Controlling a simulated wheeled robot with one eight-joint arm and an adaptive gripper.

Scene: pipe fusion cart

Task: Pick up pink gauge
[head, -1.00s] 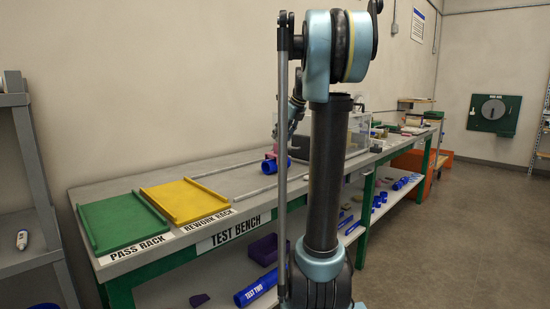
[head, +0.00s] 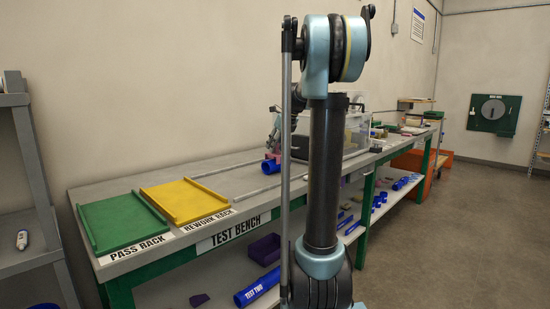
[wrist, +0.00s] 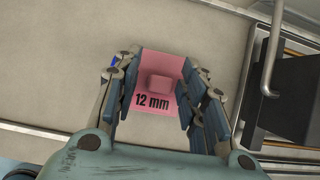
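The pink gauge (wrist: 160,62) is a flat pink plate with a small raised block in its middle and the label "12 mm". It lies on the pale bench top in the wrist view. My gripper (wrist: 157,82) is open, with one finger on each side of the gauge's raised block. The fingers look apart from the block. I cannot tell how high the fingertips are above the bench. In the head view my gripper (head: 275,137) is small, over the bench beside the clear box, and partly behind my own arm.
On the test bench (head: 215,176), a blue pipe piece (head: 270,166) stands near my gripper. The yellow rework rack (head: 185,199) and green pass rack (head: 122,222) are at the left. In the wrist view a black box with a metal handle (wrist: 268,60) stands right of the gauge.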

